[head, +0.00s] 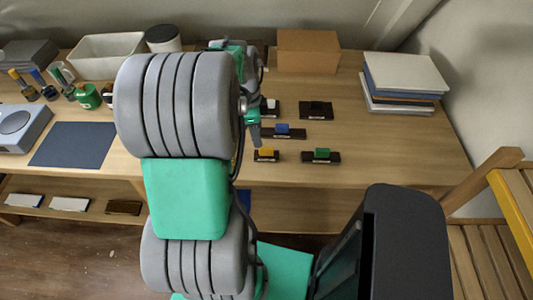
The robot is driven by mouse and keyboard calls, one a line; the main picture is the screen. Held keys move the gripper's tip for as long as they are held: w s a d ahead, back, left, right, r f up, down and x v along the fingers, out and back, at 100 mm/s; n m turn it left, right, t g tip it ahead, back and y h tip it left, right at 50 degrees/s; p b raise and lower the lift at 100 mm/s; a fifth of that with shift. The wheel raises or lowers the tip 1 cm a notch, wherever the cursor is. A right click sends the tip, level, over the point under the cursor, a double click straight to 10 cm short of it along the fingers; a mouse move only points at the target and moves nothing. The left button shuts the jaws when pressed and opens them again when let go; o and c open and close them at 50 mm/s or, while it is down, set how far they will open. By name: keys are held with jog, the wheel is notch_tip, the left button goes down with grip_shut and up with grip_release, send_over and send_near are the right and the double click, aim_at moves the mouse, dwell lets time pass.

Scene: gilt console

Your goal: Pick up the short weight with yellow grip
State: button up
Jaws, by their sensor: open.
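The short weight with yellow grip (266,155) is a small dark block with a yellow top, on the wooden table near its front edge. My gripper (255,138) is open and points down, just left of and behind the yellow-grip weight in the picture. No weight shows between its fingers. My arm's large grey and green links hide part of the gripper and the table left of it. I cannot tell the exact height of the fingertips above the table.
Close by are a longer blue-grip weight (283,131), a green-grip weight (321,156), a black-grip weight (316,109) and a pale-grip weight (270,107). A cardboard box (308,52) and a stack of books (402,78) stand behind. The table's right part is clear.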

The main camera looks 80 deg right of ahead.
aim_at(267, 148)
jog(key=shift+s+d+f+m, duration=0.1)
jog(key=shift+s+f+m, duration=0.15)
jog(key=shift+s, duration=0.25)
jog(key=shift+s+d+f+m, duration=0.15)
jog(key=shift+s+m, duration=0.1)
jog(key=shift+s, duration=0.2)
jog(key=f, duration=0.2)
jog(key=f+p, duration=0.1)
jog(key=f, duration=0.2)
jog(key=s+f+p, duration=0.1)
jog(key=f, duration=0.1)
jog(key=shift+d+f, duration=0.2)
jog(key=shift+d, duration=0.15)
jog(key=shift+c, duration=0.3)
grip_shut()
